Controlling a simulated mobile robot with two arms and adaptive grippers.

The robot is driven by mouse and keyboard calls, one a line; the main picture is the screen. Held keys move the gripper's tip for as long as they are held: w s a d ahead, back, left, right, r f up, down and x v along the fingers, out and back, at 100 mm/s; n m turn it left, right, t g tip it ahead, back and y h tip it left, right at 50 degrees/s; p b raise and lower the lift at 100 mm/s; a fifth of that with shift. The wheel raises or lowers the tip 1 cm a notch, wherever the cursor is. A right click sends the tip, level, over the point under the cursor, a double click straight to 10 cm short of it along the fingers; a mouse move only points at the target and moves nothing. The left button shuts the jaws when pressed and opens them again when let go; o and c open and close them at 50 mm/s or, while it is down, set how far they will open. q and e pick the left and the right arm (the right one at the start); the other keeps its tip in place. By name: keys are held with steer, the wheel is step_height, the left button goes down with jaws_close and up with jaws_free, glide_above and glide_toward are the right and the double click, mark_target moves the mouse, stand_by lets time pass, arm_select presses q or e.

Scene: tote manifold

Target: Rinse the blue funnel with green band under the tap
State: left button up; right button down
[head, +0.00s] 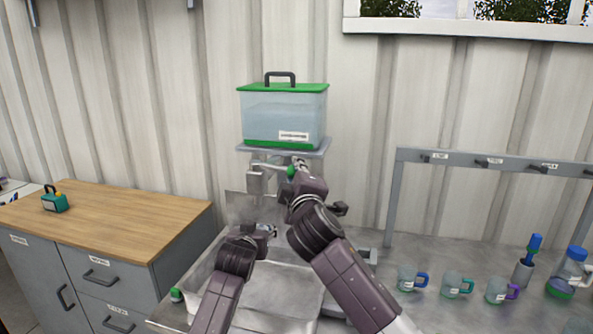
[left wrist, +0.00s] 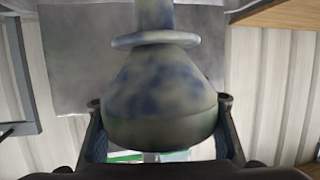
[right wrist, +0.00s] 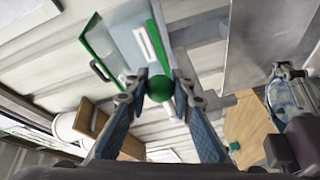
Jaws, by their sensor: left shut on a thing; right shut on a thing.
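The blue funnel (left wrist: 160,85) fills the left wrist view, mottled with blue and dull brownish-grey patches; its wide lower band looks dark olive. My left gripper (head: 264,230) is shut on it, a finger on each side. The right wrist view also shows the funnel (right wrist: 284,97) at the right. The tap (head: 256,182) sits below the shelf of a clear water tank (head: 285,117) with green lid and base. My right gripper (head: 297,168) is shut on the tap's round green knob (right wrist: 159,88). I cannot tell whether water is running.
A metal sink (head: 270,291) lies below my grippers. Several mugs (head: 457,285), a blue brush (head: 534,247) and a bottle (head: 570,270) stand on the counter at the right, by a grey rack (head: 455,158). A wooden-topped cabinet (head: 120,215) stands left with a teal object (head: 54,202).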

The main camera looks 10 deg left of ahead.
steer(key=shift+s+f, duration=0.1)
steer(key=shift+s, duration=0.05)
steer(key=c, duration=1.6)
jaws_free()
steer(key=v, duration=1.2)
steer(key=shift+a, duration=0.1)
